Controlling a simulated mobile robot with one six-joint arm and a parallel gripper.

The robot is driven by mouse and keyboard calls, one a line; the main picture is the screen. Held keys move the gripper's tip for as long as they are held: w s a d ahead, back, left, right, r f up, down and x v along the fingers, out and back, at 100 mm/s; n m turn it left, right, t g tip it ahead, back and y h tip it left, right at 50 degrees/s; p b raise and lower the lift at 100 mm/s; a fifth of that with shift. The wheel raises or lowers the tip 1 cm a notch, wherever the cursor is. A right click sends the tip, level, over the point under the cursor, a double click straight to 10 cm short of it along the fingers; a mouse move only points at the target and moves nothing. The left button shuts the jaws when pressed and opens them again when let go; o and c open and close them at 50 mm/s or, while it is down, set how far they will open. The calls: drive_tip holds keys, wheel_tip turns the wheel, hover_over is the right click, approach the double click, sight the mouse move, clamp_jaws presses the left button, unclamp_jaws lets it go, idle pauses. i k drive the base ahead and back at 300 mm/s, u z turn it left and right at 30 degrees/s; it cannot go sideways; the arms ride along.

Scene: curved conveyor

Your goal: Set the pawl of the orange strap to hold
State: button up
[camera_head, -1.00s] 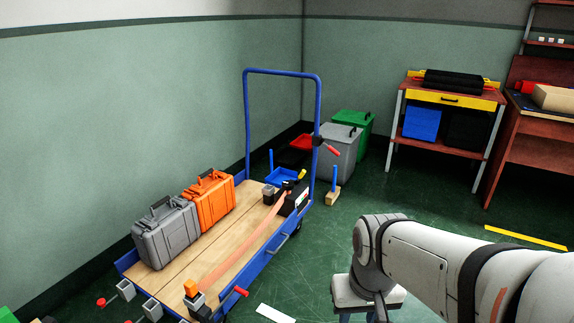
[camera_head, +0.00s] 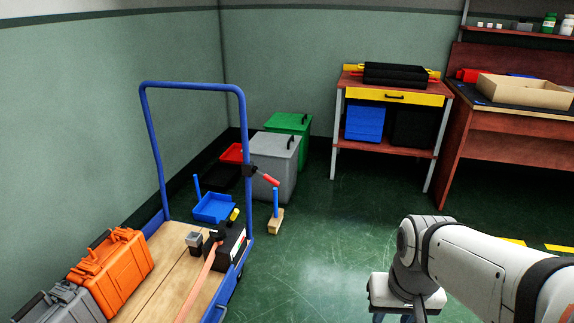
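The orange strap (camera_head: 196,292) lies along the wooden deck of the blue-framed cart (camera_head: 151,297), and its near part runs out of the bottom of the picture. Its far end meets a black housing (camera_head: 231,245) at the deck's right edge, by the upright handle. A small yellow-tipped lever (camera_head: 234,215) sticks up there. The pawl is too small to make out, so its setting cannot be told. My white arm enters at the lower right, well right of the cart. Its fingers do not show.
An orange case (camera_head: 112,268) and a grey case (camera_head: 62,304) stand on the deck's left. Grey (camera_head: 274,165) and green (camera_head: 289,125) bins stand behind. Green floor is open between cart and arm.

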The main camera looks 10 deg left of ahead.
sight(235, 213)
drive_tip(key=u, duration=0.1)
drive_tip(key=i, duration=1.6)
drive_tip(key=u, duration=0.8)
drive_tip(key=k, duration=0.8)
drive_tip(key=u, duration=0.15)
drive_tip(key=i, duration=0.9)
drive_tip(key=z, duration=0.05)
